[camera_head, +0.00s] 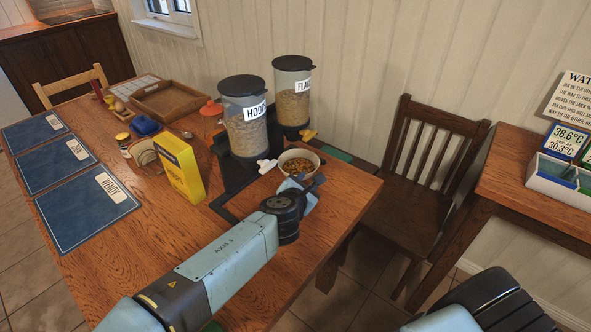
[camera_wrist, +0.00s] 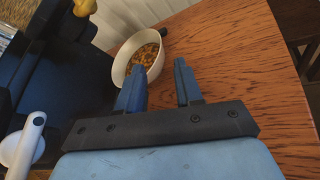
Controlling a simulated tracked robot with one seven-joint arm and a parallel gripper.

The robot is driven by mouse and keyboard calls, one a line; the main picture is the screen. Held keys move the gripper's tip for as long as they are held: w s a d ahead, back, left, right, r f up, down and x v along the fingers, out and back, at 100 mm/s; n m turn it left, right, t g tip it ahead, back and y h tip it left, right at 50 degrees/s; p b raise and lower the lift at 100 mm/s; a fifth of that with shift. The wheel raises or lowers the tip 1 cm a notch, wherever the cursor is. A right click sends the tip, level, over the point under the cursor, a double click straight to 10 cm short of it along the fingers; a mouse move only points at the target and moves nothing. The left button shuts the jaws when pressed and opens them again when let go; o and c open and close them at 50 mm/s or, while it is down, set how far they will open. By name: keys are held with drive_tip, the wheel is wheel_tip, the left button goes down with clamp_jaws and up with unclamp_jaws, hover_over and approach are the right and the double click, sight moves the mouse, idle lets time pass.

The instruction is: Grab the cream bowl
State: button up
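The cream bowl (camera_head: 315,169) stands upright on the wooden table, in front of the cereal dispensers, with brown cereal in it. My gripper (camera_head: 306,184) is beside its near side in the head view, where the fingers are partly hard to make out. In the wrist view the bowl (camera_wrist: 120,65) is at upper left, beyond the fingertips.
Two dispensers, labelled HOOPS (camera_head: 245,125) and FLAKES (camera_head: 293,95), stand on a dark base close behind the bowl. A yellow box (camera_head: 180,168) stands to the left. Blue mats (camera_head: 85,205) lie farther left.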

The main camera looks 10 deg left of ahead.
drive_tip(key=x, duration=0.7)
drive_tip(key=shift+f, duration=0.1)
drive_tip(key=shift+a+f+x, duration=0.1)
drive_tip(key=shift+a+x, duration=0.05)
drive_tip(key=shift+x, duration=1.15)
drive_tip(key=shift+a+f+x, duration=0.1)
drive_tip(key=shift+a+x, duration=0.05)
drive_tip(key=shift+x, duration=1.2)
clamp_jaws()
